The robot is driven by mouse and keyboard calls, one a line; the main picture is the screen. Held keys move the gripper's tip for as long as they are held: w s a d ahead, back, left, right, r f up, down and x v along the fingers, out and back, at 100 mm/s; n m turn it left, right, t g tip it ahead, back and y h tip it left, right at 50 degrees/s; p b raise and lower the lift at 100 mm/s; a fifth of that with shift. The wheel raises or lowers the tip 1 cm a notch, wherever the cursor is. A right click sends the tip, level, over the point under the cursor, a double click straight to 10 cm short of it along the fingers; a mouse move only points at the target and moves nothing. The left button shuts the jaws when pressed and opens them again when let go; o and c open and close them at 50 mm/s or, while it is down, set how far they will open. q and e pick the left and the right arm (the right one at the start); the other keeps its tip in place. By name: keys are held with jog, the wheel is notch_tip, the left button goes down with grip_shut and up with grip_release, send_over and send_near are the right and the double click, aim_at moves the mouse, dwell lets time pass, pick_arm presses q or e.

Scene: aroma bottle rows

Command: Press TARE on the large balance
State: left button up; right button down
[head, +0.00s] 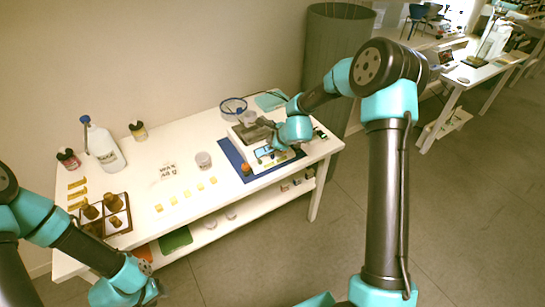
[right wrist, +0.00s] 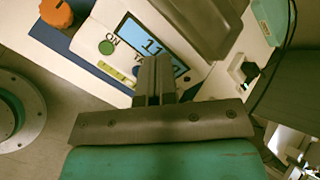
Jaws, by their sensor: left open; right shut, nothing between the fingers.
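The large balance (head: 262,164) is a white box on a blue mat at the right part of the table. The fingers partly cover the TARE label and the rest of the reading. I cannot tell if they touch the button. My left gripper (head: 157,290) is open in front of the table, far from the balance.
An orange cap (right wrist: 57,14) is beside the balance. A grey bin (head: 330,60) stands behind the table's right end.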

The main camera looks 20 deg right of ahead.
jog(key=shift+f, duration=2.6)
jog(key=shift+f, duration=0.15)
jog(key=shift+f, duration=0.3)
jog(key=shift+f, duration=0.35)
dwell(0.9)
dwell(0.4)
jog(key=shift+r, duration=0.8)
jog(key=shift+r, duration=2.5)
